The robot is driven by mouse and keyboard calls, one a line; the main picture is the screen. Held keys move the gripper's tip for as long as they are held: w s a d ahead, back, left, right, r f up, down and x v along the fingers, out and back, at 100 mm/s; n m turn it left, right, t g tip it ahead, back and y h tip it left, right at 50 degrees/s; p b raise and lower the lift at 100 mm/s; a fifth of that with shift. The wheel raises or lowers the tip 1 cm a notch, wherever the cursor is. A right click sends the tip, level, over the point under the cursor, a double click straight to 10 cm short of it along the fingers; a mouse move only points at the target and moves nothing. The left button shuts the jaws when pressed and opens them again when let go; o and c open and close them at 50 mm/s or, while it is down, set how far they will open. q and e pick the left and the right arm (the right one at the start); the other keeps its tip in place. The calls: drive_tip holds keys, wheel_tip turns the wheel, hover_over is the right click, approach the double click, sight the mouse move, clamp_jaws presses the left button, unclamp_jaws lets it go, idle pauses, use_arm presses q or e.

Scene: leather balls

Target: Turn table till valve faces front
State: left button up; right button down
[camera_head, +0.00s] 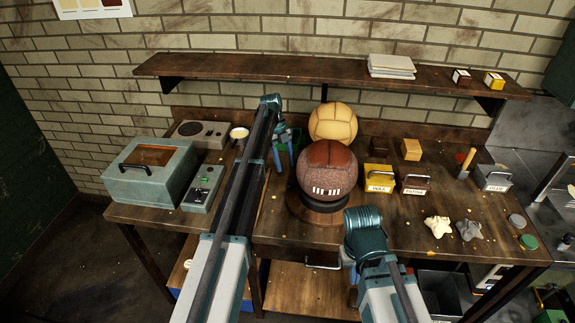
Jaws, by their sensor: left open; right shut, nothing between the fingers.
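A brown leather ball (327,174) with a darker red top panel rests on a round dark turntable (322,212) near the middle of the workbench. White lacing shows low on the ball's front side. I cannot make out a valve. My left gripper (283,162) hangs fingers down just left of the ball, open and apart from it as far as I can see. My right gripper (352,272) is low at the bench's front edge, below and right of the turntable. It is shut and empty, and mostly hidden by its own wrist.
A tan ball (333,122) sits behind the brown one. A yellow box (379,178) and a brown box (415,181) stand close on the right. A grey-green case (150,175) and control box (203,188) are at left. A wall shelf (300,74) runs above.

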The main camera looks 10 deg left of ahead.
use_arm(q)
drive_tip(key=p+v, duration=0.4)
drive_tip(key=v, duration=0.2)
drive_tip(key=shift+r+p, duration=0.2)
drive_tip(key=shift+p, duration=0.2)
use_arm(e)
wheel_tip(320, 180, up, 6)
use_arm(q)
drive_tip(key=shift+w+a, duration=0.1)
drive_tip(key=shift+a, duration=0.05)
drive_tip(key=s+d+f+n+t+y, duration=0.1)
drive_tip(key=s+d+n, duration=0.2)
drive_tip(key=s+n, duration=0.7)
drive_tip(key=s+d+n+t+y, duration=0.1)
drive_tip(key=s+d+n+t, duration=0.1)
drive_tip(key=s+n, duration=0.8)
drive_tip(key=s+d+f+n+t+y, duration=0.1)
drive_tip(key=s+d+n, duration=0.35)
drive_tip(key=s, duration=0.95)
drive_tip(key=s+d+f+m+b, duration=0.1)
drive_tip(key=s+d+f+b, duration=0.1)
drive_tip(key=s+d, duration=0.1)
drive_tip(key=s+d+f+m+g+y+b, duration=0.1)
drive_tip(key=s+d+f+b, duration=0.1)
drive_tip(key=d, duration=0.4)
drive_tip(key=shift+s+d, duration=0.2)
drive_tip(key=shift+s, duration=0.35)
use_arm(e)
wheel_tip(320, 180, down, 4)
drive_tip(key=shift+f, duration=0.2)
